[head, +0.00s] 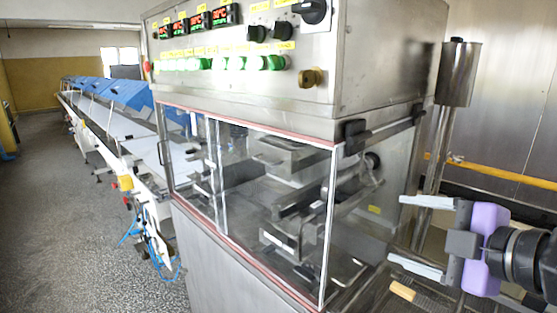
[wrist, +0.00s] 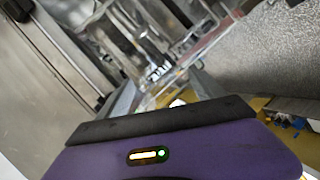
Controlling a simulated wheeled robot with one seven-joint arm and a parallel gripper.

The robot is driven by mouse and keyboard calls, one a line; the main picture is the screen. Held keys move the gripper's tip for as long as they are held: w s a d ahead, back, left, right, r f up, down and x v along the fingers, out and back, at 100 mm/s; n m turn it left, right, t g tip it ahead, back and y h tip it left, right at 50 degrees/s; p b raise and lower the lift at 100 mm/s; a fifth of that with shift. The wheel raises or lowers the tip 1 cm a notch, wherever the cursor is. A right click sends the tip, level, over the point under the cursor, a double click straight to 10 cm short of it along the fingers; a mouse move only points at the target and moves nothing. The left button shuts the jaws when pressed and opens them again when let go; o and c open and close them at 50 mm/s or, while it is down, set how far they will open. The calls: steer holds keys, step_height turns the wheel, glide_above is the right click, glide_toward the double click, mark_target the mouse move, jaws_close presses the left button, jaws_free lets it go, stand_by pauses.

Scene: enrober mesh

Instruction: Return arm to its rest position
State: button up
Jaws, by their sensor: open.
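My gripper (head: 412,232) is at the right side of the head view, held out level with its fingers pointing left toward the enrober machine. Its two grey fingers are spread apart with nothing between them. The purple gripper body and part of my black arm show behind the fingers. In the wrist view, the open fingers (wrist: 162,92) reach away from the purple body, with a blurred, cluttered metal background beyond them. The enrober (head: 250,195) is a steel cabinet with a clear panelled enclosure. Its inner metal parts show through the panels.
A control panel (head: 225,70) with lit buttons, displays and knobs tops the machine. A steel post with a cylinder (head: 458,75) stands behind my gripper. A wooden-coloured handle (head: 403,291) lies below it. A conveyor line (head: 110,115) runs back left, beside open speckled floor (head: 75,230).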

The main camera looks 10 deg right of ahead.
step_height(320, 180, up, 10)
steer(key=s+d+m+t+h, duration=0.1)
steer(key=m+t+h, duration=0.1)
steer(key=m+t, duration=0.9)
steer(key=s+f+m+g+h, duration=0.2)
steer(key=s+f+m+h, duration=0.4)
steer(key=f, duration=0.4)
steer(key=s+f+m+g+h, duration=0.2)
steer(key=s+f+m+h, duration=0.2)
steer(key=s+f+m, duration=0.4)
steer(key=s+a+f+n+g+y, duration=0.2)
steer(key=s+a+f+n+y, duration=0.1)
steer(key=s+f, duration=0.5)
steer(key=s+a+f+n+g+y, duration=0.3)
steer(key=s+f, duration=0.6)
steer(key=s, duration=0.3)
steer(key=shift+s+a+f+n+y, duration=0.25)
steer(key=shift+a+n+y, duration=0.3)
steer(key=shift+n, duration=0.45)
